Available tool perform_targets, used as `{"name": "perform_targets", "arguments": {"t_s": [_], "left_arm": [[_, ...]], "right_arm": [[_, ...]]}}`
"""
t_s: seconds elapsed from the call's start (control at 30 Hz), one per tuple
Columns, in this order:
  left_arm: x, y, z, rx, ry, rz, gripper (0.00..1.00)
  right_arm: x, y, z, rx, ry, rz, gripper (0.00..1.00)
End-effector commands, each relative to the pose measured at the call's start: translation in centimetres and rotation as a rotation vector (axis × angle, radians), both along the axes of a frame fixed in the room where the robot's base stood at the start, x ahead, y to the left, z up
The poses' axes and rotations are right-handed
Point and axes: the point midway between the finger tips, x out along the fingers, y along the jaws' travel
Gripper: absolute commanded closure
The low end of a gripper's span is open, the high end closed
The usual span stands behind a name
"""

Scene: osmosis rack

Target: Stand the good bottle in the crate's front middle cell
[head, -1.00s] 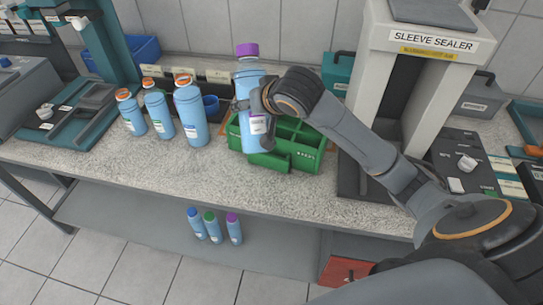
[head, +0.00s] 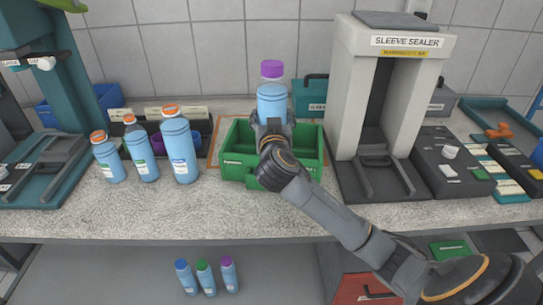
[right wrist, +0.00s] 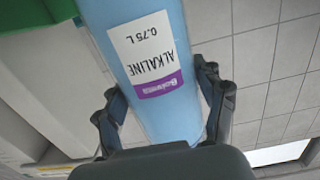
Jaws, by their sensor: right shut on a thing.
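The held bottle (head: 272,98) is blue with a purple cap. In the right wrist view its label reads ALKALINE 0.75 L, and the bottle (right wrist: 160,110) sits between the fingers. My right gripper (head: 273,130) is shut on it and holds it upright at the crate. The green crate (head: 236,172) stands on the counter, with its compartments partly hidden by my gripper and arm. Whether the bottle's base is inside a cell is hidden. My left gripper is not in view.
Several objects flank the crate: three blue bottles with orange caps (head: 179,150) at left and the sleeve sealer (head: 345,100) at right. Three small bottles (head: 204,277) stand below the counter. The counter front left (head: 130,212) is clear.

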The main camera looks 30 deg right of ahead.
Motion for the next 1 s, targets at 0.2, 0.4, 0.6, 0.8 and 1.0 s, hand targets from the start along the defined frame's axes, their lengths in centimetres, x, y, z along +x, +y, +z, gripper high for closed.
{"name": "perform_targets", "arguments": {"t_s": [0.2,0.4,0.6,0.8,1.0], "left_arm": [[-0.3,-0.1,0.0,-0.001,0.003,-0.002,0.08],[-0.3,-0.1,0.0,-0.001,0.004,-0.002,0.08],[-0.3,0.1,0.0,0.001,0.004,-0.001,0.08],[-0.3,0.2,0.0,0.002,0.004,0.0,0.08],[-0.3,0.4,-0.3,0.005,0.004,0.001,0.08]], "right_arm": [[0.0,0.0,-2.0,-0.003,-0.007,0.001,0.94],[0.0,0.0,-4.7,-0.005,-0.002,0.001,0.94],[0.0,0.0,-6.8,-0.003,-0.005,0.002,0.94],[0.0,0.0,-7.0,-0.001,-0.008,0.002,0.94],[0.0,0.0,-7.4,0.0,-0.007,0.002,0.94]]}}
